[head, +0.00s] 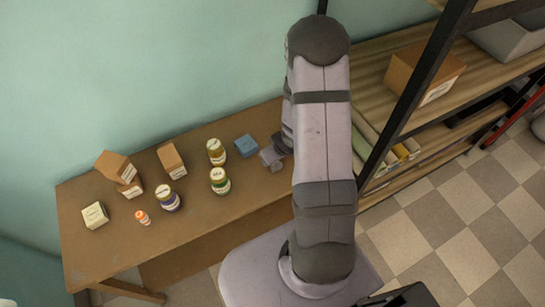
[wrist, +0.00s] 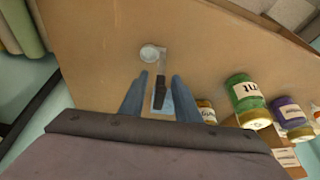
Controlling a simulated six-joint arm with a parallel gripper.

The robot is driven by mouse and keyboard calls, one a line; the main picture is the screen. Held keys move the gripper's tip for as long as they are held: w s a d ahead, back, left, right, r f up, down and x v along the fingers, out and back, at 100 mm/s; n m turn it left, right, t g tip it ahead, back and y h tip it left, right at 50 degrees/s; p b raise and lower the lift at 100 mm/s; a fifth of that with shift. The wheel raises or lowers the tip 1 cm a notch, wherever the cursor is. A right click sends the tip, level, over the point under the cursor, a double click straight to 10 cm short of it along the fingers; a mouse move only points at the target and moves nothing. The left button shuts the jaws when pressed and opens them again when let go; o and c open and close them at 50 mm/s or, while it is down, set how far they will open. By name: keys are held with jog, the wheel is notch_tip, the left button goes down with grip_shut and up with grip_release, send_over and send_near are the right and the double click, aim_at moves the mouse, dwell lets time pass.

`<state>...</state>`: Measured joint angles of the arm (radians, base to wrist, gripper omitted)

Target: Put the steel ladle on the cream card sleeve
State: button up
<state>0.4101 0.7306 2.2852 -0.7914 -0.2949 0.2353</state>
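The steel ladle (wrist: 152,53) lies on the wooden table in the wrist view, with a round pale bowl and a dark handle pointing toward me. My gripper (wrist: 160,80) is open, with one blue-grey finger on each side of the handle. I cannot tell whether the fingers touch it. In the head view my gripper (head: 271,157) is low over the table, beside a blue block; the ladle is hidden there, apparently by my arm. A small cream box (head: 95,215), which looks like the cream card sleeve, sits near the table's left end.
Between my gripper and the cream box stand a yellow jar (head: 216,151), a green jar (head: 220,181), a purple jar (head: 168,198), an orange bottle (head: 142,217) and several brown boxes (head: 171,160). The blue block (head: 246,145) is close. Shelves (head: 410,85) stand at right.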

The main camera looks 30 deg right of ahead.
jog(key=p+v, duration=0.2)
jog(key=v, duration=0.5)
jog(key=shift+s, duration=0.25)
jog(key=shift+r, duration=0.15)
jog(key=s+a+r+m+g, duration=0.1)
jog(key=s+a+r+g, duration=0.3)
jog(key=s+a+r, duration=0.6)
notch_tip(320, 180, up, 3)
jog(key=shift+s+f+m+h, duration=0.25)
jog(key=shift+s+m+h, duration=0.15)
jog(key=shift+s, duration=0.25)
jog(key=shift+o, duration=0.7)
jog(key=shift+s+a+r, duration=0.1)
jog(key=shift+s+a, duration=0.1)
jog(key=shift+a, duration=0.15)
jog(key=o, duration=0.5)
